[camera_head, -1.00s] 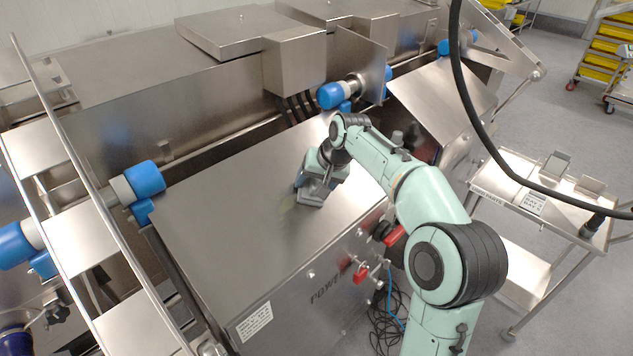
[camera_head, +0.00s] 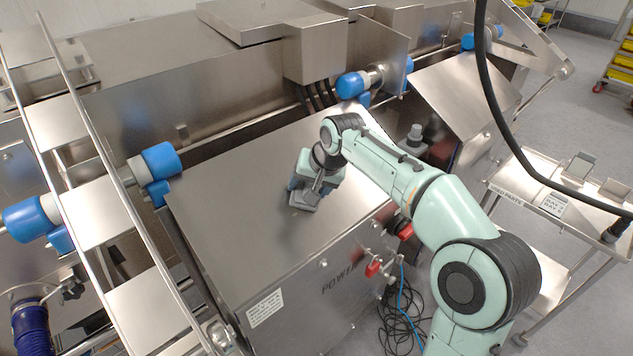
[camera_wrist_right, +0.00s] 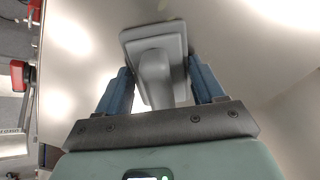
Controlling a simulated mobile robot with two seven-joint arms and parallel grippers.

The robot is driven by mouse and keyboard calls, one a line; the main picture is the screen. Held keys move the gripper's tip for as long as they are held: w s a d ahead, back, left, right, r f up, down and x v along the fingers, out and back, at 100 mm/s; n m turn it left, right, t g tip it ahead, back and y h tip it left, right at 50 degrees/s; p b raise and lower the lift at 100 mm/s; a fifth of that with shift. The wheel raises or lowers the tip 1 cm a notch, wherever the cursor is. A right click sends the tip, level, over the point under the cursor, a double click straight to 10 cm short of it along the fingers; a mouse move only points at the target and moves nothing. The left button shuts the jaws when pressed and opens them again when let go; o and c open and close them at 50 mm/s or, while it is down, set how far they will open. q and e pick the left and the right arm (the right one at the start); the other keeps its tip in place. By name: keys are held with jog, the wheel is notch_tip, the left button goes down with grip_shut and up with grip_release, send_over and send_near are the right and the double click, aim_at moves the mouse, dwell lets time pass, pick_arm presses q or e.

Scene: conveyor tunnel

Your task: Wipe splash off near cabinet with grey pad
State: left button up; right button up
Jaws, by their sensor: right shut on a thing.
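The near cabinet (camera_head: 235,215) has a sloping bare steel lid and a front marked POWER. My right gripper (camera_head: 308,185) is over the lid, shut on the handle of the grey pad (camera_head: 304,201). In the right wrist view the pad (camera_wrist_right: 130,40) sits between the blue fingers of the gripper (camera_wrist_right: 160,85), its flat plate facing the lid. The pad appears to be on or very close to the lid; contact cannot be told. A faint yellowish trace of the splash (camera_wrist_right: 163,4) shows just past the pad's far edge. My left gripper is out of view.
Red switches (camera_head: 374,268) stick out of the cabinet front. Blue-capped rollers (camera_head: 160,160) and a steel box with cables (camera_head: 315,50) border the lid. A parts trolley (camera_head: 510,185) stands at right. A black hose (camera_head: 490,90) hangs at right.

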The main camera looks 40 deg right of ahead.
aim_at(295, 196)
jog(key=shift+s+a+f, duration=0.1)
jog(key=shift+a, duration=0.85)
jog(key=shift+s+a+f, duration=0.1)
jog(key=shift+a, duration=0.85)
jog(key=shift+a+r+b, duration=0.15)
jog(key=shift+a+b, duration=0.1)
jog(key=shift+a, duration=0.75)
jog(key=shift+a+r+b, duration=0.1)
jog(key=shift+a+b, duration=0.1)
jog(key=shift+a, duration=0.8)
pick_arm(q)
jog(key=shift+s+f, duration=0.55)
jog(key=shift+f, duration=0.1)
